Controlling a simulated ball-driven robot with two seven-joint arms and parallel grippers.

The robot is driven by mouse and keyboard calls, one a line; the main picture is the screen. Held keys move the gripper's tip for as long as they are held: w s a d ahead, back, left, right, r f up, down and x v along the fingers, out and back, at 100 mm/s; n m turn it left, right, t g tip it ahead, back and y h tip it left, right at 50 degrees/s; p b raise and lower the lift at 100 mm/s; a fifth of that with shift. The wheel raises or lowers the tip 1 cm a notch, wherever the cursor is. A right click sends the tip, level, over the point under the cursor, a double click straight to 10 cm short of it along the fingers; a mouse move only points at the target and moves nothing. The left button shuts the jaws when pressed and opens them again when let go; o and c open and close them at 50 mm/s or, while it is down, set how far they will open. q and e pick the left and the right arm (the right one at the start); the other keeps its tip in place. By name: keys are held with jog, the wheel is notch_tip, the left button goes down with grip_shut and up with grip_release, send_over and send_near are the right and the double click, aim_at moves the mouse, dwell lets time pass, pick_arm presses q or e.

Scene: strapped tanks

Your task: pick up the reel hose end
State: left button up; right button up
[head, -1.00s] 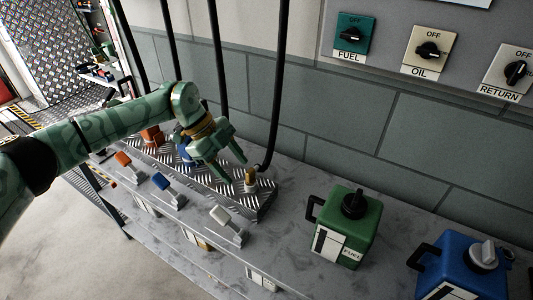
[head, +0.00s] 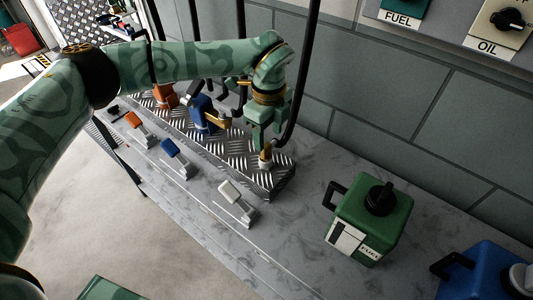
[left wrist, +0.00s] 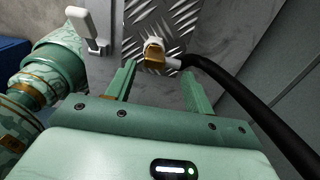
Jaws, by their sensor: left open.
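The reel hose end (head: 265,155) is a small brass-coloured fitting at the near right end of the tread-plate block. A black hose joins it and rises along the wall. In the left wrist view the brass hose end (left wrist: 154,52) sits just beyond the fingertips, with the black hose leading off right. My left gripper (head: 269,143) is open and empty, pointing down with its fingers close above the hose end. In the left wrist view the fingers of the left gripper (left wrist: 159,69) stand apart on either side of it. My right gripper is not in view.
The tread-plate block (head: 272,184) also carries blue (head: 204,113) and orange (head: 166,95) fittings. Levers with orange, blue and white (head: 232,192) handles line the bench front. A green fuel can (head: 374,215) and a blue can (head: 480,272) stand to the right. The wall is close behind.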

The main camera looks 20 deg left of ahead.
aim_at(266, 145)
pick_arm(q)
jog(key=f, duration=0.1)
jog(key=f+b, duration=0.1)
jog(key=f, duration=0.3)
jog(key=shift+s+a+f+b, duration=0.15)
jog(key=shift+s+a+b, duration=0.05)
jog(key=shift+s+b, duration=0.15)
jog(key=c, duration=1.1)
jog(key=shift+r, duration=0.2)
